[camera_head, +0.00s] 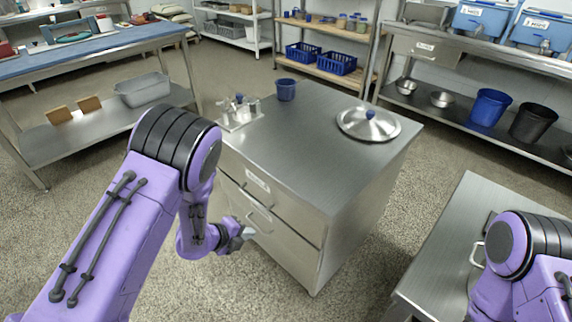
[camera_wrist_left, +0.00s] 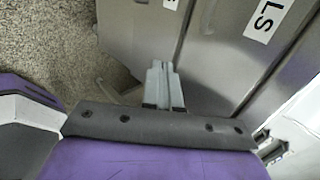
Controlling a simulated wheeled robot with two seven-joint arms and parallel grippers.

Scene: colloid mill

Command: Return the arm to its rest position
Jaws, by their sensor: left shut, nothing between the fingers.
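My left arm comes in from the left in the head view, bent at a black-banded elbow. My left gripper (camera_head: 246,233) is in front of the drawer side of the steel cabinet (camera_head: 308,152). It is shut and empty. In the left wrist view its closed fingers (camera_wrist_left: 163,84) point toward the cabinet's drawer fronts (camera_wrist_left: 215,60). I cannot tell whether the fingertips touch the drawer handle. My right arm shows at the lower right in the head view, but its gripper is out of frame.
A steel table (camera_head: 440,250) stands at the right. A blue-topped bench (camera_head: 100,45) is at the left.

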